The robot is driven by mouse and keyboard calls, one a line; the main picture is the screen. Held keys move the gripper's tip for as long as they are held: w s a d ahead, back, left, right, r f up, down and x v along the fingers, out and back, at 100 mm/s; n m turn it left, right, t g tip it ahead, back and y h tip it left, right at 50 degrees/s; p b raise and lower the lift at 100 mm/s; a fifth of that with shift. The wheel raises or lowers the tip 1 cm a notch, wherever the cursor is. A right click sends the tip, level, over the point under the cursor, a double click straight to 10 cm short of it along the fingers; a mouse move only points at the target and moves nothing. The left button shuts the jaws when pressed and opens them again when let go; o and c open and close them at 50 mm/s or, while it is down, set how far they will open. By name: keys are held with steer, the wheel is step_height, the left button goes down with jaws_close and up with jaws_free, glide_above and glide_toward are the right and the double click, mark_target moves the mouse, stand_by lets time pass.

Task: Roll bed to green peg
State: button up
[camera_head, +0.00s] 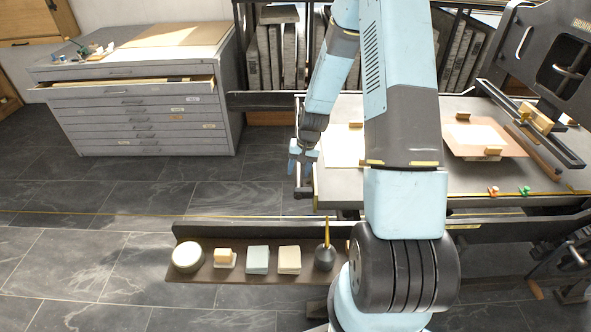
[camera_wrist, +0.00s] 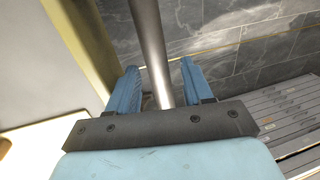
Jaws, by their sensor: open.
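The press bed (camera_head: 340,186) is a long grey slab carrying a white sheet at left and a brown board at right. The green peg (camera_head: 524,191) stands at its front right edge, to the right of an orange-red peg (camera_head: 493,191). My gripper (camera_head: 303,155) is open at the left end of the bed, pointing down. In the wrist view a smooth metal bar (camera_wrist: 150,45) runs between the two open blue fingers (camera_wrist: 158,68), with gaps on both sides. I cannot tell whether the bar touches a finger. My arm hides part of the bed.
A low shelf (camera_head: 215,276) in front holds a round tin, several blocks and a dark pot with a yellow handle. A grey drawer cabinet (camera_head: 140,110) stands at the left with one drawer open. The press frame (camera_head: 555,55) rises at the right. The tiled floor at left is clear.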

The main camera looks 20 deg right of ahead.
jaws_close()
stand_by(0.3)
stand_by(0.3)
